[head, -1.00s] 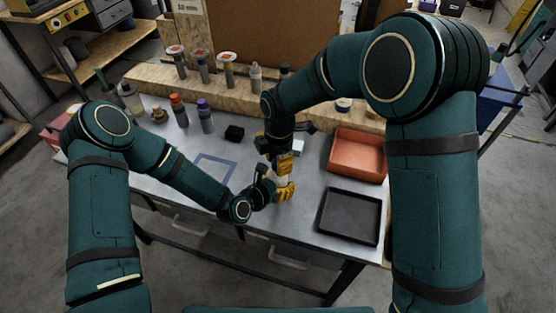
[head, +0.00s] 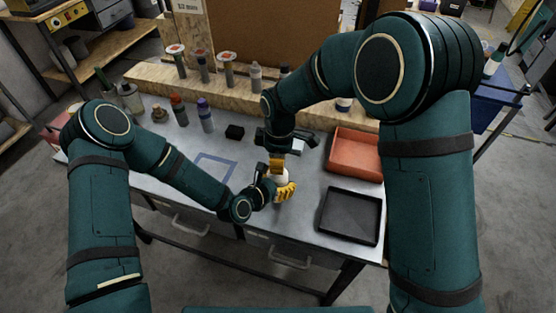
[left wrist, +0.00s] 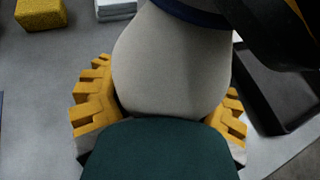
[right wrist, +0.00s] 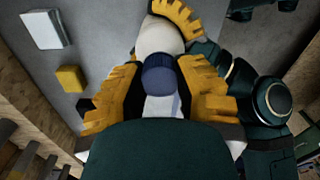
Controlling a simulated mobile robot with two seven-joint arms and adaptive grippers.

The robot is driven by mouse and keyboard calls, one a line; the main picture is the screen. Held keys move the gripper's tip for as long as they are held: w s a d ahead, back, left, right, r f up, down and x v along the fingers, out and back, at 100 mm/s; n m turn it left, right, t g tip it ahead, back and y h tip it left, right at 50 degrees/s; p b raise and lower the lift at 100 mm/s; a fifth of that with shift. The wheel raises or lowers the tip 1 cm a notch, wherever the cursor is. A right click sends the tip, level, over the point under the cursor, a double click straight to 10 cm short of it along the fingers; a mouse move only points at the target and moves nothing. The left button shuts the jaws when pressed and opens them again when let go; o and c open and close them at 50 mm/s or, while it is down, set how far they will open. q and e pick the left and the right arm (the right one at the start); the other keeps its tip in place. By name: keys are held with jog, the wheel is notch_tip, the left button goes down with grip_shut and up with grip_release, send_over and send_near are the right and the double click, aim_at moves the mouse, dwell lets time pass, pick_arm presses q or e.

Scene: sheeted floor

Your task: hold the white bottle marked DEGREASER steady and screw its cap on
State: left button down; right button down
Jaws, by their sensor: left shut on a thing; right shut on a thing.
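The white bottle (head: 282,175) stands upright over the bench, and its body fills the left wrist view (left wrist: 172,65). Its marking is not readable. My left gripper (head: 285,192) is shut around the bottle's body, with yellow fingers on both sides. My right gripper (head: 278,163) is above it, pointing down, its yellow fingers shut on the dark blue cap (right wrist: 157,76). The cap is at the bottle's top, and its edge shows at the top of the left wrist view (left wrist: 190,10). The thread is hidden, so I cannot tell how far the cap is seated.
A black tray (head: 324,222) and an orange bin (head: 333,169) are to the right. A yellow block (left wrist: 40,14) shows in the left wrist view. A blue square outline (head: 200,176) on the left is empty.

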jog(key=c, duration=0.8)
grip_release()
jog(key=shift+r, duration=0.15)
jog(key=shift+r, duration=2.15)
